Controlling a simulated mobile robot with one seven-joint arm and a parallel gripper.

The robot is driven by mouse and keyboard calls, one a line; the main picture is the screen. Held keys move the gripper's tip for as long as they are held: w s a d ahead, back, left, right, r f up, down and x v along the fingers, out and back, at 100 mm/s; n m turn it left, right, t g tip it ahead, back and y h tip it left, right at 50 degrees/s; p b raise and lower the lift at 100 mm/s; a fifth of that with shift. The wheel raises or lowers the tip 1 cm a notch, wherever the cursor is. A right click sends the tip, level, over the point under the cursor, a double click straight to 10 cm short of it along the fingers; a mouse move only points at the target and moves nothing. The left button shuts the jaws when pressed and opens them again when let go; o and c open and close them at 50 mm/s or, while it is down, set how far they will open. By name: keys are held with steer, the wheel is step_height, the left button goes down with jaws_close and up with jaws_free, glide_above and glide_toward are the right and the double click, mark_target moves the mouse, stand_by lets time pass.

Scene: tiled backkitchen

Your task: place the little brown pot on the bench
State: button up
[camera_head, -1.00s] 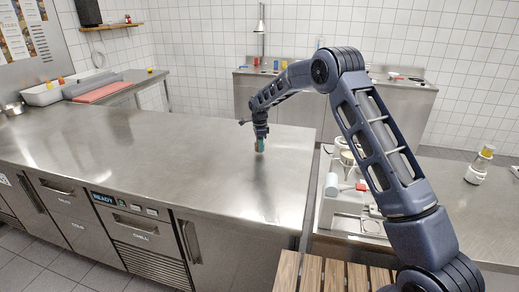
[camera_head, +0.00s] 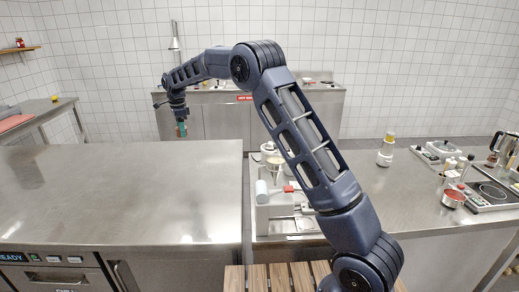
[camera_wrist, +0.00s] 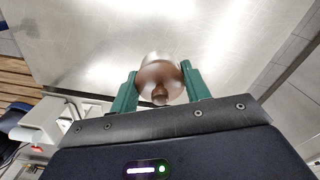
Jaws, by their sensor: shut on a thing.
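The little brown pot (camera_wrist: 160,75) is round and shiny with a small knob facing the camera in the wrist view. My gripper (camera_wrist: 161,84) is shut on it, one green finger at each side. In the head view my gripper (camera_head: 181,129) hangs near the far edge of the steel counter (camera_head: 120,195), and the pot is too small there to make out clearly. The wrist view shows the counter top (camera_wrist: 85,40) behind the pot, with a gap between them. A slatted wooden bench (camera_head: 262,278) shows at the bottom of the head view.
A weighing or slicing appliance (camera_head: 275,210) stands right of the steel counter. The steel counter's top is bare.

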steer(key=w+d+r+m, duration=0.1)
steer(key=w+d+m, duration=0.1)
steer(key=d, duration=1.7)
steer(key=w+d+r+m, duration=0.1)
steer(key=w+d+m, duration=0.15)
steer(key=d, duration=1.65)
steer(key=s+d+f+m, duration=0.1)
steer(key=s+d+m, duration=0.1)
steer(key=s+d, duration=0.5)
steer(key=s+d+m, duration=0.1)
steer(key=s+d, duration=0.2)
steer(key=d, duration=0.9)
steer(key=s+d+f+m, duration=0.1)
steer(key=s+d+m, duration=0.1)
steer(key=s+d, duration=0.55)
steer(key=f, duration=0.6)
steer(key=w+d+f, duration=0.1)
steer(key=f, duration=1.2)
steer(key=shift+w+d+f, duration=0.25)
steer(key=shift+w+f, duration=0.1)
steer(key=shift+w, duration=0.05)
steer(key=shift+f, duration=0.1)
